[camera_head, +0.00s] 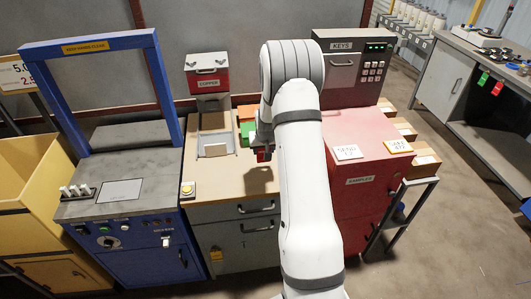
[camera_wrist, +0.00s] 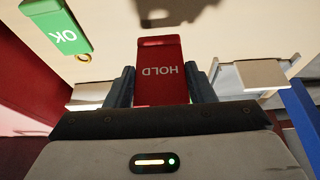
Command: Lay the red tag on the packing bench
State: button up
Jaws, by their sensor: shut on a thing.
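The red tag (camera_wrist: 160,70), lettered HOLD, is between the two fingers of my gripper (camera_wrist: 161,86) in the wrist view. The fingers are shut on its sides. In the head view my gripper (camera_head: 263,150) is over the middle light-topped cabinet (camera_head: 233,176), with a bit of red at its tip and the arm partly hiding it. A green tag (camera_wrist: 57,26) lettered OK, with a ring, shows at the upper left of the wrist view. Nothing in view is labelled as the packing bench.
A blue-framed machine (camera_head: 120,195) stands left of the cabinet and a red cabinet (camera_head: 372,170) right. A keys box (camera_head: 352,65) is behind. At the far right is a grey bench (camera_head: 470,50) with a scale and small green and red tags at its edge.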

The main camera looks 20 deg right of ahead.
notch_tip(320, 180, down, 3)
jog(key=shift+f+p, duration=0.1)
jog(key=shift+p, duration=0.2)
jog(key=o, duration=0.9)
jog(key=shift+o, duration=0.2)
